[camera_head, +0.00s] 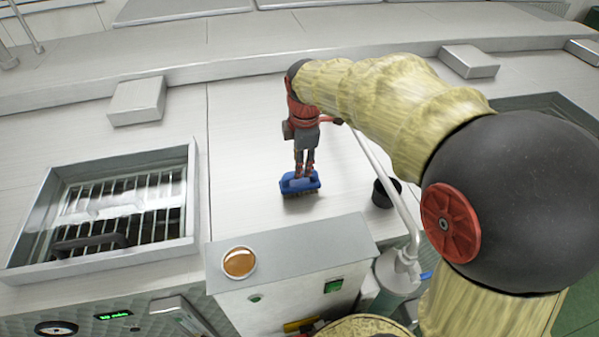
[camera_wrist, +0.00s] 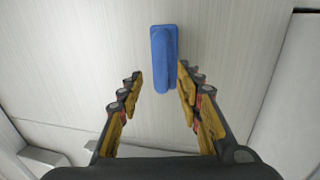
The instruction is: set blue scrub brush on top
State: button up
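The blue scrub brush (camera_head: 299,186) is on the pale panelled surface, with dark bristles showing at its lower edge. In the wrist view its blue back (camera_wrist: 164,50) is long and upright in the picture, between and beyond the fingertips. My gripper (camera_head: 306,168) points down directly over the brush in the head view. In the wrist view my gripper (camera_wrist: 160,78) is open, with a finger on each side of the brush's near end. The right finger is very close to the brush; I cannot tell whether it touches. A gap shows at the left finger.
A grey-topped control box (camera_head: 310,243) stands in front, with an amber round dish (camera_head: 239,262) on its left. A grated metal hatch (camera_head: 110,212) is at left. A dark cup (camera_head: 386,192) and a pipe (camera_head: 385,180) are at right. Small metal blocks (camera_head: 137,100) lie behind.

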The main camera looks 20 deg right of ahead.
jog(key=r, duration=0.3)
jog(key=s+r, duration=0.1)
jog(key=r, duration=0.1)
jog(key=shift+a+r, duration=0.1)
jog(key=shift+r, duration=0.3)
